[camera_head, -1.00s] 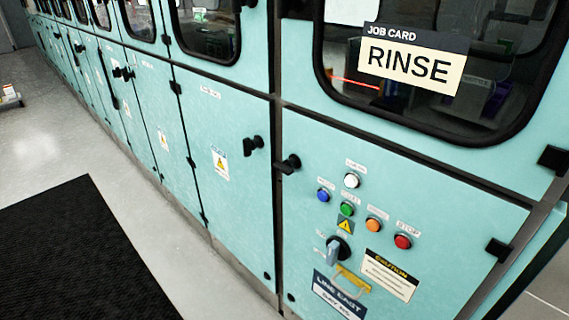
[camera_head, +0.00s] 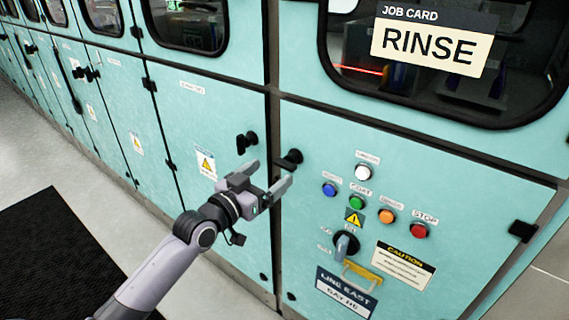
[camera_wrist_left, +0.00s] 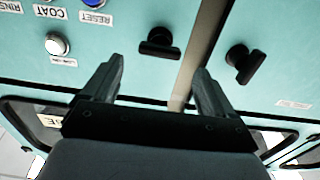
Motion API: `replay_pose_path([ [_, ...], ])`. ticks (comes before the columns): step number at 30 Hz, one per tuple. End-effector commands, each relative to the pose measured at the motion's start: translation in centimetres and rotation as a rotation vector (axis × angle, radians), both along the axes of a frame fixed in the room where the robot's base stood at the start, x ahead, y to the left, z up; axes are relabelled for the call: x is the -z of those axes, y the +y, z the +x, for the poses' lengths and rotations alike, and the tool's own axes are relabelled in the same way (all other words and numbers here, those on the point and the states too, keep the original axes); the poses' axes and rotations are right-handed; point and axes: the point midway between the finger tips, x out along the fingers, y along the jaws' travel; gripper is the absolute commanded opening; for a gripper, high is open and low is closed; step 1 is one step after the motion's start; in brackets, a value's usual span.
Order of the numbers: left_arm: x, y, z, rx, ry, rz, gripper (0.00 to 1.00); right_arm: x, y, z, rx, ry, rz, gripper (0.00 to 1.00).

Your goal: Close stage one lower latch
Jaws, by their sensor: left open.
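Two black latch handles sit either side of the dark seam between two teal lower panels. The right latch (camera_head: 290,159) is on the panel with the buttons, and the left latch (camera_head: 246,142) is on the neighbouring panel. I cannot tell which one is the stage one lower latch. In the left wrist view the button-side latch (camera_wrist_left: 159,44) and the other latch (camera_wrist_left: 243,63) both show beyond the fingertips. My left gripper (camera_head: 268,174) is open and empty, in front of the seam just below the latches, apparently apart from both. My right gripper is not in view.
Right of the latches are coloured buttons, with a green one (camera_head: 357,203), a rotary switch (camera_head: 346,245) and a yellow handle (camera_head: 362,275). A JOB CARD sign (camera_head: 432,38) reads RINSE on the window. A black mat (camera_head: 60,260) lies on the floor at left.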

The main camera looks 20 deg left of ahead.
Motion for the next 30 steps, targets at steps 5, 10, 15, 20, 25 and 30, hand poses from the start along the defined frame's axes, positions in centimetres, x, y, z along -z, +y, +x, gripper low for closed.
replay_pose_path([
  [5, -0.1, -0.8, 2.1, 0.001, 0.000, -0.001, 0.87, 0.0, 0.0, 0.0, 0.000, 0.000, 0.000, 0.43],
  [10, 0.0, -1.6, 4.1, 0.001, 0.000, 0.000, 0.87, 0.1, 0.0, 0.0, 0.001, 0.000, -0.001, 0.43],
  [15, 0.1, -2.1, 5.5, 0.001, 0.002, 0.000, 0.87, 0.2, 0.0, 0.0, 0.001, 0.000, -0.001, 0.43],
  [20, 0.1, -2.3, 6.1, 0.001, 0.002, 0.002, 0.87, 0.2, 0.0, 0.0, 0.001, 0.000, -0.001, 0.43],
  [25, 0.1, -2.3, 6.1, 0.001, 0.002, 0.001, 0.87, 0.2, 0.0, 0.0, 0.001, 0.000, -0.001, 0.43],
  [30, 0.1, -2.3, 6.1, 0.001, 0.002, 0.001, 0.64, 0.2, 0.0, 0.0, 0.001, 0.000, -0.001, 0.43],
])
